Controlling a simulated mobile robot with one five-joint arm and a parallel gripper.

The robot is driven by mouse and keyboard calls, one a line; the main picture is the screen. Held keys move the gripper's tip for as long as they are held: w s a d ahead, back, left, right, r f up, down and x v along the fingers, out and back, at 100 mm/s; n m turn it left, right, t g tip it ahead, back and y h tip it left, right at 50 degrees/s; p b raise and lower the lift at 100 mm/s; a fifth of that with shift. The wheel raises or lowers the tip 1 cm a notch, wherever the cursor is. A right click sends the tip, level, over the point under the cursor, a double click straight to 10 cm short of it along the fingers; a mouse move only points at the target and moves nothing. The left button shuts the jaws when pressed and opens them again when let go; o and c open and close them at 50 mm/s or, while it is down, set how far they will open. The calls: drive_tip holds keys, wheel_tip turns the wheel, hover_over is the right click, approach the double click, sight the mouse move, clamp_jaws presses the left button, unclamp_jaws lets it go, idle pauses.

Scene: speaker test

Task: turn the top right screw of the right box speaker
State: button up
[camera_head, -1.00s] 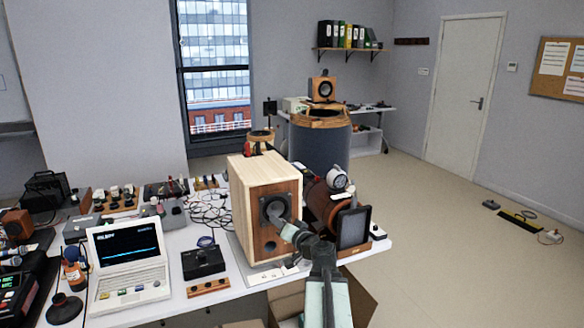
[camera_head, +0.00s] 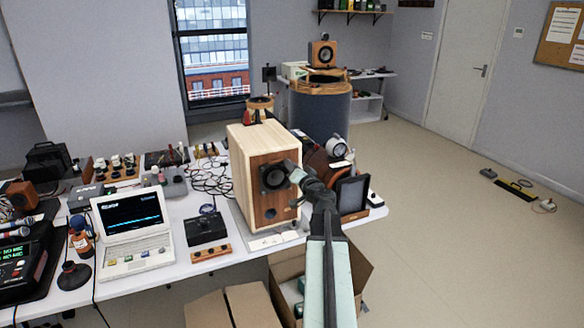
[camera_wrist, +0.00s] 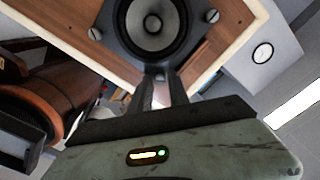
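The box speaker (camera_head: 265,205) stands on the table's right part in the head view, with a light wood case, a brown front and a dark round driver (camera_head: 272,177). My gripper (camera_head: 291,166) is at the upper right edge of this driver. In the wrist view the speaker's front (camera_wrist: 50,20) and driver (camera_wrist: 152,22) are close and turned. Two screws show on the driver's frame, one at left (camera_wrist: 95,33) and one at right (camera_wrist: 212,15). My fingertips (camera_wrist: 157,72) cover the frame corner between them; a screw there is hidden. Contact and finger closing cannot be told.
A brown cylinder (camera_head: 318,162) and a dark-fronted unit (camera_head: 352,194) stand close right of the speaker. Left are a black box (camera_head: 206,229) and a laptop (camera_head: 130,225). An open carton (camera_head: 357,262) stands below the table edge.

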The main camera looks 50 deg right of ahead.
clamp_jaws()
drive_tip(key=shift+m, duration=0.3)
drive_tip(key=shift+a+f+n, duration=0.1)
drive_tip(key=shift+n, duration=17.4)
